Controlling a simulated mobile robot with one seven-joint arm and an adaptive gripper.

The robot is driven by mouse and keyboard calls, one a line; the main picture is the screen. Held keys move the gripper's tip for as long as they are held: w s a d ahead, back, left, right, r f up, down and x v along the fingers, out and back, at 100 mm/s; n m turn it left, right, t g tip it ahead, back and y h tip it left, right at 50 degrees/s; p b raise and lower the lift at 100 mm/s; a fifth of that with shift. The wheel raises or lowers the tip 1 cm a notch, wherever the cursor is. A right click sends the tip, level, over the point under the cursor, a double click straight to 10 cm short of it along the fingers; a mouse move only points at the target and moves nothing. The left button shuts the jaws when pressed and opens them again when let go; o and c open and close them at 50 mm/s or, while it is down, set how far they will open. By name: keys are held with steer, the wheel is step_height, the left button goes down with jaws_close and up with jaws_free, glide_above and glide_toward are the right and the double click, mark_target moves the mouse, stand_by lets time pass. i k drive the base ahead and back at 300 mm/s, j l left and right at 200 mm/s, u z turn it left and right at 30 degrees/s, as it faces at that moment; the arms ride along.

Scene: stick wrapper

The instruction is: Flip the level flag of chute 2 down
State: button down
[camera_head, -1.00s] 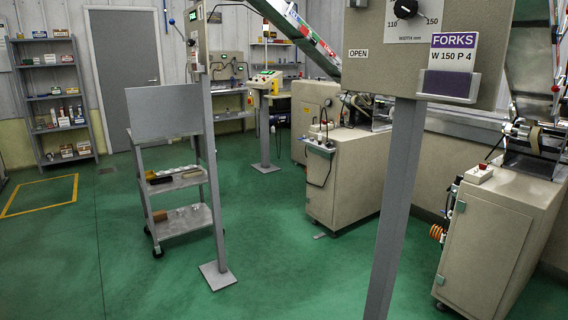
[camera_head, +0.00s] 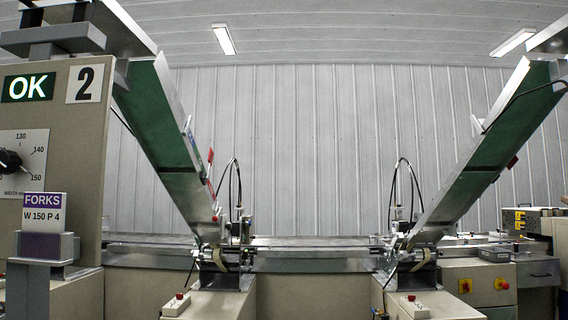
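A small red flag (camera_head: 211,156) sticks up at this chute's right edge, about midway down. It is small, so its exact pose is hard to tell. My gripper is not in view.
A second chute (camera_head: 485,160) slopes down to the left on the right side, with a small dark red piece (camera_head: 512,161) at its edge. Two machine cabinets (camera_head: 210,304) stand below the chutes.

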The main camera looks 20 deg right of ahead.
mark_target(211, 155)
steer(key=z, duration=0.25)
steer(key=i+l+z, duration=0.3)
steer(key=i, duration=0.25)
steer(key=i+l+z, duration=0.25)
steer(key=i, duration=0.3)
steer(key=i+z, duration=0.3)
steer(key=i, duration=0.25)
steer(key=i+u, duration=0.25)
steer(key=i, duration=0.15)
steer(key=i+l+u, duration=0.55)
steer(key=i, duration=0.2)
steer(key=i+l+u, duration=0.25)
steer(key=u, duration=0.15)
steer(key=i+l+u, duration=0.35)
